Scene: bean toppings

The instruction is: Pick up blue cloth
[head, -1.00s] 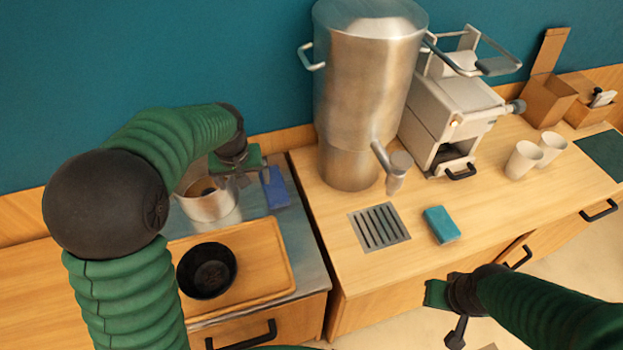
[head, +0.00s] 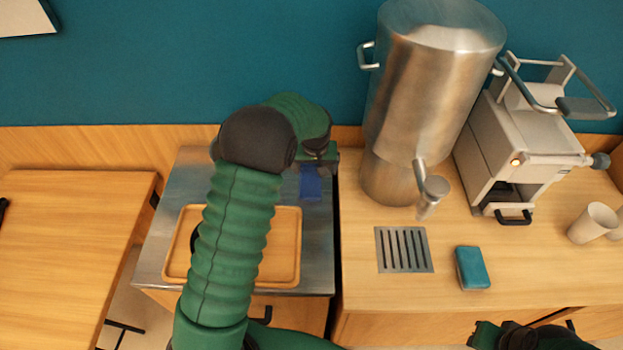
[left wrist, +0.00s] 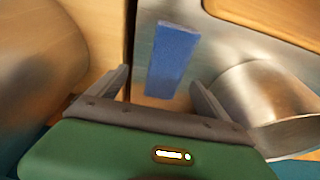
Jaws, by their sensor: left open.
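The blue cloth (head: 311,187) is a small, flat blue rectangle on the metal counter top, close to its right edge. My left gripper (head: 318,158) is above its far end in the head view and partly covers it. In the left wrist view the cloth (left wrist: 172,60) shows between the two open fingers of the left gripper (left wrist: 159,76), with nothing held. Whether a finger touches the cloth I cannot tell. My right gripper (head: 488,336) is at the bottom right edge, partly cut off, away from the cloth.
A metal pot (left wrist: 262,105) stands right of the cloth in the left wrist view. A wooden tray (head: 286,250) lies in front. A tall metal urn (head: 425,90), a white machine (head: 520,140), a drain grate (head: 403,250) and a teal sponge (head: 472,268) are on the right counter.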

